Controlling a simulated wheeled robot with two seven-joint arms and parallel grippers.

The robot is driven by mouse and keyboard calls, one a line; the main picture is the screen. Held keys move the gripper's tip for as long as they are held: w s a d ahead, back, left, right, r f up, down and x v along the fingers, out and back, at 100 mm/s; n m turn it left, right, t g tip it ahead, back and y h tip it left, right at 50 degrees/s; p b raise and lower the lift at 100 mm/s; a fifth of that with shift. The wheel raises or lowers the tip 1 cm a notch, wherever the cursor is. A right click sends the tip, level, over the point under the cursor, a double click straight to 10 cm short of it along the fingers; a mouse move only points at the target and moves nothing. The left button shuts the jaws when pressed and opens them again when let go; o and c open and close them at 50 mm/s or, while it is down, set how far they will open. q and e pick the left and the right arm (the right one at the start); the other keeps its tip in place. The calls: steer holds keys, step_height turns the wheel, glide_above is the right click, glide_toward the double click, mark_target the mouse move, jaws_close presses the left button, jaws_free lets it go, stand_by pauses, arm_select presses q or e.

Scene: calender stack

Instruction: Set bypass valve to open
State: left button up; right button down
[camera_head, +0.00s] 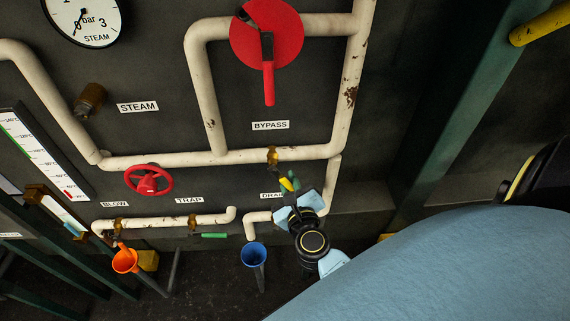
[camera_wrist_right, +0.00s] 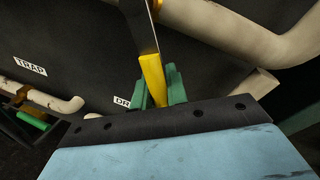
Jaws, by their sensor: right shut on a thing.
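The bypass valve has a red lever (camera_head: 268,84) that hangs straight down in front of a round red plate (camera_head: 285,35). The BYPASS label (camera_head: 270,125) is below it. My right gripper (camera_head: 290,184) is well below this lever, near the DRAIN label (camera_head: 271,195). Its green fingers, clear in the right wrist view (camera_wrist_right: 161,95), are shut on a yellow lever (camera_wrist_right: 153,78). That lever hangs from a brass valve (camera_head: 272,156) on the horizontal pipe. The lever's lower end is partly hidden by the fingers. My left gripper is not in view.
Cream pipes (camera_head: 203,95) frame the bypass plate. A red handwheel (camera_head: 149,180), a green trap lever (camera_head: 213,235), an orange funnel (camera_head: 124,260) and a blue funnel (camera_head: 254,254) sit lower down. A green post (camera_head: 455,110) stands right. The panel around the red lever is clear.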

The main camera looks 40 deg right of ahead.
steer(key=shift+s+d+r+n, duration=0.1)
steer(key=shift+n, duration=0.2)
steer(key=c, duration=1.4)
jaws_free()
steer(key=shift+s, duration=0.1)
steer(key=shift+b+v, duration=1.55)
steer(key=shift+v, duration=5.05)
